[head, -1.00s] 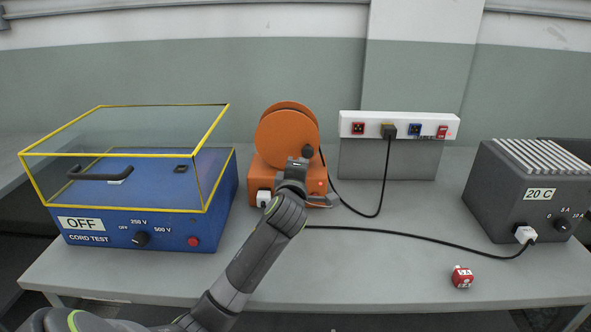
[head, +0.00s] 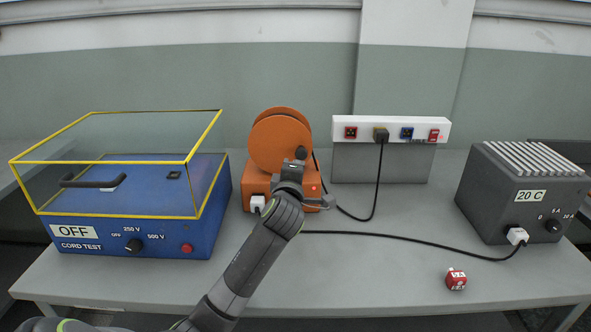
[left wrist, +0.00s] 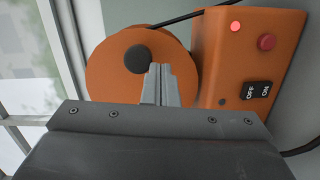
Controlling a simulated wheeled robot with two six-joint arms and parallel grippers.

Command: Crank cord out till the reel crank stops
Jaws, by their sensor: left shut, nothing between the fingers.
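The orange cord reel (head: 270,148) stands on its orange base box (head: 312,189) near the back of the bench. Its dark crank knob (head: 301,153) sits at the lower right of the reel disc. It also shows in the left wrist view (left wrist: 137,59). My left gripper (head: 299,164) is just below the knob in the head view. In the left wrist view its fingers (left wrist: 160,68) are together, empty and beside the knob; I cannot tell whether they touch it. A black cord (head: 400,236) runs across the bench to the grey load box. My right gripper is not in view.
The blue cord tester (head: 140,236) with a yellow-edged clear cover and an OFF label stands left. A white socket strip (head: 392,128) is behind. The grey load box (head: 520,215), reading 20 C, stands right.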

